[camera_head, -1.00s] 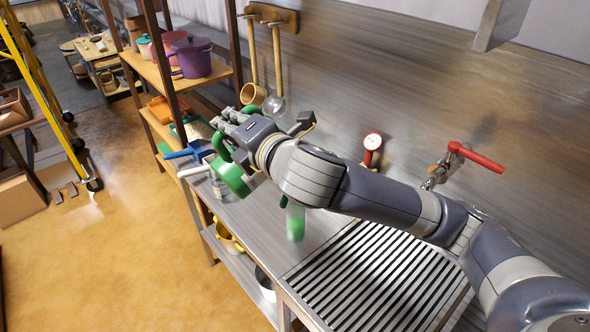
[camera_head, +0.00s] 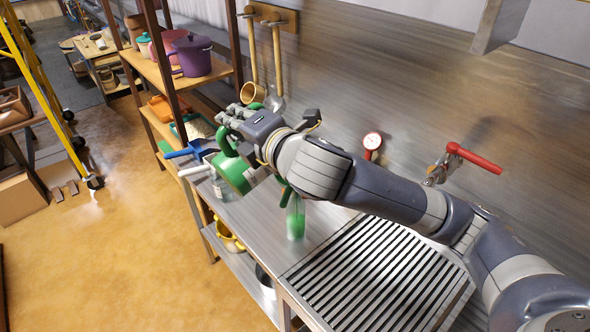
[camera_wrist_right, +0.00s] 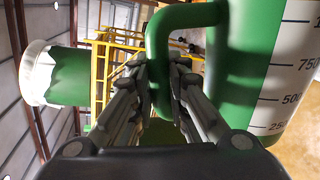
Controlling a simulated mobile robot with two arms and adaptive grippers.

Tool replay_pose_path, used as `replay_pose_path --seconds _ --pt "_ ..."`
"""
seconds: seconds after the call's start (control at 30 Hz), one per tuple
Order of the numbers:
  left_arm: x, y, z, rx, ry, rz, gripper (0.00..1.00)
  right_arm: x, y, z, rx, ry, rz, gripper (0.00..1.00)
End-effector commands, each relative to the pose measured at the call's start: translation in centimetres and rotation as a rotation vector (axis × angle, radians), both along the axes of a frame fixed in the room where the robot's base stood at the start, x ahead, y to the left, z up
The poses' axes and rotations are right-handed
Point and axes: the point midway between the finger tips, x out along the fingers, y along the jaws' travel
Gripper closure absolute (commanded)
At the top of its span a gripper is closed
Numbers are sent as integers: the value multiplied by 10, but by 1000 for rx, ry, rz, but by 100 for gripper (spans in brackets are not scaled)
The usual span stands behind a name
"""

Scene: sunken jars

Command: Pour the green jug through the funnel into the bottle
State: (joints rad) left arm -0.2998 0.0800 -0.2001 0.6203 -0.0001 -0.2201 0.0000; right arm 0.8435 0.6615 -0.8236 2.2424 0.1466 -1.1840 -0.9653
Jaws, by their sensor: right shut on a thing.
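My right gripper (camera_head: 236,122) is shut on the handle of the green jug (camera_head: 232,172), holding it above the far end of the metal counter. The wrist view shows the fingers around the green handle (camera_wrist_right: 160,50) and the jug's body with a white measuring scale (camera_wrist_right: 290,70). A clear bottle (camera_head: 296,219) with green in its lower part stands on the counter, right of the jug; my arm hides its top. A dark green piece shows by its top; I cannot tell whether it is the funnel. My left gripper is not in view.
A slatted drain area (camera_head: 375,275) fills the near counter. A gauge (camera_head: 372,141) and a red-handled tap (camera_head: 474,157) are by the back wall. Ladles (camera_head: 252,92) hang behind the gripper. A shelf with a purple pot (camera_head: 193,56) stands at the left.

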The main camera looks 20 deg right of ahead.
Motion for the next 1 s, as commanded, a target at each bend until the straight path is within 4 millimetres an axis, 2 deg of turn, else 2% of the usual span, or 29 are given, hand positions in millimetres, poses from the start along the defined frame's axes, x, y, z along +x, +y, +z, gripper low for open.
replay_pose_path --seconds 1.0 --pt "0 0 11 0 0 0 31 4 -10 9 66 22 0 100"
